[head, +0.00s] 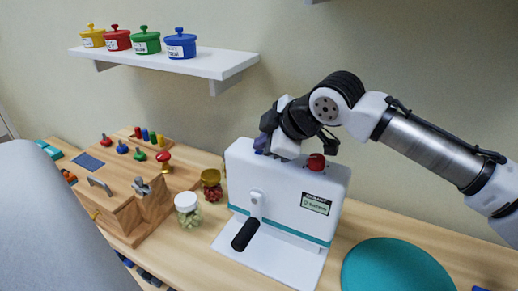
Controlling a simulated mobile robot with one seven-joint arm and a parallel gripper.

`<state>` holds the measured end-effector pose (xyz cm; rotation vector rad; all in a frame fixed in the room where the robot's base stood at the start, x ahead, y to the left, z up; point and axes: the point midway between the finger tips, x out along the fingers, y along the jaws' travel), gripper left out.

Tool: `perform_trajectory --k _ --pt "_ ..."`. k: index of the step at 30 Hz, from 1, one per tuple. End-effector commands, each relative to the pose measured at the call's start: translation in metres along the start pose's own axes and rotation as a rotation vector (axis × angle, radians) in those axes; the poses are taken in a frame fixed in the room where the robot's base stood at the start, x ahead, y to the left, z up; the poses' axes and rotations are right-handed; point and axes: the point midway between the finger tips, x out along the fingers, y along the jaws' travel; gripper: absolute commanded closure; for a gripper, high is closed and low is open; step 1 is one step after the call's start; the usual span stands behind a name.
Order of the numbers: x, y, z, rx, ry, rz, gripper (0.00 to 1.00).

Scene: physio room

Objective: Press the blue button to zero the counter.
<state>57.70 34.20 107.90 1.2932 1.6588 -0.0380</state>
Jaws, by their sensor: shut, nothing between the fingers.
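The white counter device (286,190) stands on the wooden worktop, with a label on its front and a black-gripped lever (244,235) low on its face. A red knob-like button (316,162) sits on top at the right. A small blue part (261,143), which looks like the blue button, shows at the top left and is partly hidden by my gripper. My gripper (268,130) is shut and empty, pointing down at the top left of the device, close to the blue part. I cannot tell whether it touches it.
Jars (187,208) and a wooden box (130,198) with pegs and a handle stand left of the device. A teal disc (395,268) lies at the right. A wall shelf (200,63) holds lidded pots behind. A grey surface (45,230) fills the lower left.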

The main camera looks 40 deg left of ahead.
Motion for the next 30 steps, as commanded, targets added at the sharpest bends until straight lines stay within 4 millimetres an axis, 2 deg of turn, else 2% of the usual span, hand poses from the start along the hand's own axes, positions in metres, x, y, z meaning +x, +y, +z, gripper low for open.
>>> perform_trajectory --k 8,18,30 --pt "0.000 0.000 0.000 0.000 -0.001 -0.002 1.00" --pt "-0.012 0.009 -0.009 0.001 0.000 -0.002 1.00" --pt "-0.013 0.010 -0.010 0.001 0.000 0.000 1.00"
